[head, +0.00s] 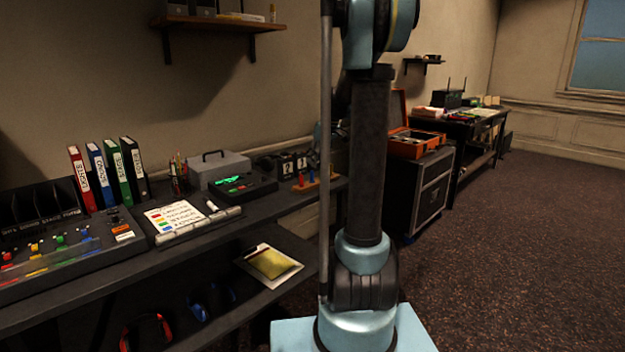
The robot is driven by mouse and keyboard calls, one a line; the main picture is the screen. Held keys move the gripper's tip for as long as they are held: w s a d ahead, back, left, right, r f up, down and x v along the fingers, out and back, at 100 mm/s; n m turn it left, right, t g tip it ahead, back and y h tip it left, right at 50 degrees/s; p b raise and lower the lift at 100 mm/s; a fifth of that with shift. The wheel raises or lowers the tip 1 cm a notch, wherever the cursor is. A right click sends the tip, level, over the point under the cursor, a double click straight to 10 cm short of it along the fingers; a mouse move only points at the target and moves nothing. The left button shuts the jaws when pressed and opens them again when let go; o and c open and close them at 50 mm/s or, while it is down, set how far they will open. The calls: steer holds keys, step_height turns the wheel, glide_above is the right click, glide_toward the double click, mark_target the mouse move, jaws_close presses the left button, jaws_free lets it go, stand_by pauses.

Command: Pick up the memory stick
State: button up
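I cannot make out the memory stick for certain. The dark desk (120,285) on the left holds several small items that are too small to name. A small pale item (212,206) lies by the right edge of the white board with coloured labels (175,216); I cannot tell what it is. My arm stands upright in the middle of the head view and runs out of the top edge. My gripper is not in view. My arm hides part of the desk's right end and the wall behind it.
A mixing console (65,250), upright binders (105,175), a grey box (218,168) and a device with a green display (233,183) crowd the desk. A padded envelope (269,263) and headphones (147,333) are on the lower shelf. An orange case (413,145) tops a black trunk. Carpet on the right is clear.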

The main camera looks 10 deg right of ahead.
mark_target(312, 172)
steer(key=shift+x, duration=3.9)
steer(key=shift+c, duration=0.2)
jaws_close()
